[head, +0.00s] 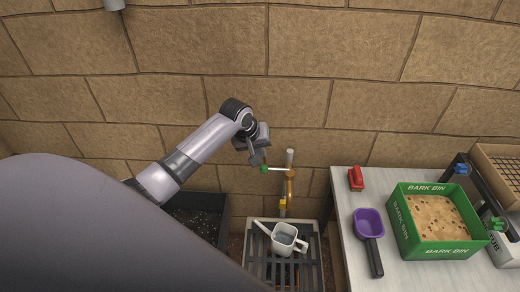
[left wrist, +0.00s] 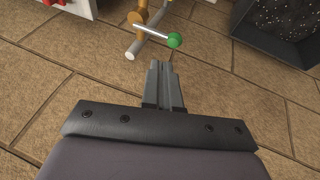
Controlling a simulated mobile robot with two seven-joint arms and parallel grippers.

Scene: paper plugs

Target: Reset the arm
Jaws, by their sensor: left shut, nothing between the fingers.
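My left arm reaches in from the left in the head view. Its gripper (head: 257,158) is just left of the tap's green-ended lever (head: 265,169), near the brick wall. In the left wrist view the gripper (left wrist: 162,68) has its fingers together with nothing between them. The green knob (left wrist: 174,40) on the lever shows just beyond the fingertips there; I cannot tell whether they touch. The brass tap (head: 290,184) stands above a grate. My right gripper is not in view.
A white watering can (head: 285,238) stands on the dark grate (head: 255,268) below the tap. A pale table (head: 350,215) at right holds a red object (head: 356,179), a purple scoop (head: 368,222) and a green bark bin (head: 448,250). A dark trough (head: 224,238) sits left of the grate.

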